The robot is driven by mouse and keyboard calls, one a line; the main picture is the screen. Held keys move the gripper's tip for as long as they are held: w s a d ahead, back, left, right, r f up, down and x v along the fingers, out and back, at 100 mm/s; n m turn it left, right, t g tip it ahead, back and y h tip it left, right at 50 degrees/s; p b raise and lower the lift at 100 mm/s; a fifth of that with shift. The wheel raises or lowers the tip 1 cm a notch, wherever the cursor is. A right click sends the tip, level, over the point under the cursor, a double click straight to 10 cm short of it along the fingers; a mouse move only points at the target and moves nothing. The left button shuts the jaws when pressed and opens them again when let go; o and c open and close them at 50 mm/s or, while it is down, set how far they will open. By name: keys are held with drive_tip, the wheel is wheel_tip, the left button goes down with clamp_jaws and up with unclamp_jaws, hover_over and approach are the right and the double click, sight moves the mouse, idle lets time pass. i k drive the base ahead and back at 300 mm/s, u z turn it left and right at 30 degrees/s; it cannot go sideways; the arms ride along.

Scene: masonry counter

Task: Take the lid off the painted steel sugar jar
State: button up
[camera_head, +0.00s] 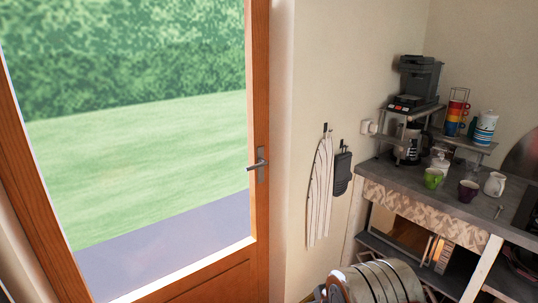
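A blue and white banded jar (485,129) stands on a small raised shelf at the right of the counter; it looks like the painted steel sugar jar, but it is too small to be certain. Its top appears covered, though the lid's edge is not clear. A small pale jar (441,158) stands lower on the counter, to the left of it. My gripper is not in view.
The masonry counter (408,185) carries a green cup (433,178), a dark purple cup (468,190) and a white jug (494,184). A coffee machine (418,78) and stacked coloured cups (456,118) stand behind. A wood-framed glass door (259,120) fills the left.

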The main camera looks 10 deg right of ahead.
sight(446, 163)
drive_tip(key=z, duration=0.25)
drive_tip(key=i, duration=0.85)
drive_tip(key=z, duration=0.55)
drive_tip(key=i, duration=0.9)
drive_tip(key=z, duration=0.7)
drive_tip(key=i, duration=0.8)
drive_tip(key=z, duration=0.5)
drive_tip(key=i, duration=0.7)
drive_tip(key=z, duration=0.15)
